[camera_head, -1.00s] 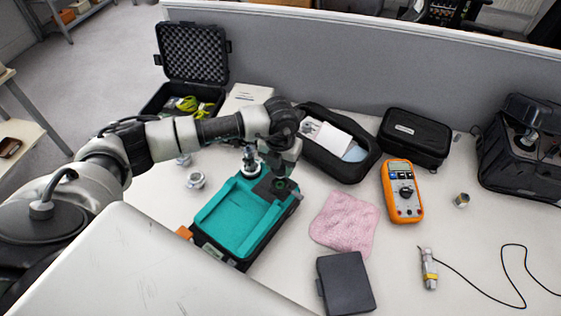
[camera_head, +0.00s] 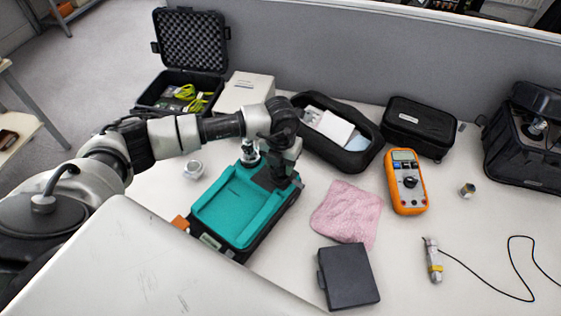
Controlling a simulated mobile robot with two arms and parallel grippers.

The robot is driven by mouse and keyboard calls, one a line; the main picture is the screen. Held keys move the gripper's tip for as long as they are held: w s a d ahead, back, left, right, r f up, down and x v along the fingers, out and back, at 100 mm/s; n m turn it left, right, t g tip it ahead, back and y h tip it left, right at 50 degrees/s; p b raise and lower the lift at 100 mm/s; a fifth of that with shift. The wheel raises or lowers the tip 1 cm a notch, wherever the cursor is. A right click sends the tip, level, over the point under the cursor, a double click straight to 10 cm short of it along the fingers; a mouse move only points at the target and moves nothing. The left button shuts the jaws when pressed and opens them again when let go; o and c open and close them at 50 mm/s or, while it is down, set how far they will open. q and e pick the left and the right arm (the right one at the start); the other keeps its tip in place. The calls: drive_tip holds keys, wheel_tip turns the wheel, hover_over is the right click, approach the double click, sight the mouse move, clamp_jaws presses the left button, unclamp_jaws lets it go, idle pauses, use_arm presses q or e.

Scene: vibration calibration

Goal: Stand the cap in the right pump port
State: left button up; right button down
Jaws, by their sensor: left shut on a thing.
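The teal-topped pump (camera_head: 238,207) sits on the table, left of the middle. A silvery fitting (camera_head: 250,153) stands at its far end, just left of my gripper. My left gripper (camera_head: 276,180) points down over the far right end of the pump, where the right port would be. Its fingers are shut; the cap between them is hidden by the dark fingers and wrist, so I cannot tell whether it touches the port. My right gripper is not in view.
A silvery flanged part (camera_head: 193,170) lies left of the pump. An open black case (camera_head: 190,42), a white box (camera_head: 245,92) and a black pouch (camera_head: 340,150) stand behind. A pink cloth (camera_head: 347,212), black box (camera_head: 348,276) and orange multimeter (camera_head: 408,182) lie to the right.

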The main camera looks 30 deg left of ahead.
use_arm(q)
drive_tip(key=shift+f, duration=0.25)
idle(0.3)
drive_tip(key=o, duration=1)
drive_tip(key=shift+r, duration=0.1)
wheel_tip(320, 180, up, 11)
drive_tip(key=shift+f+b, duration=0.15)
drive_tip(key=shift+b, duration=0.95)
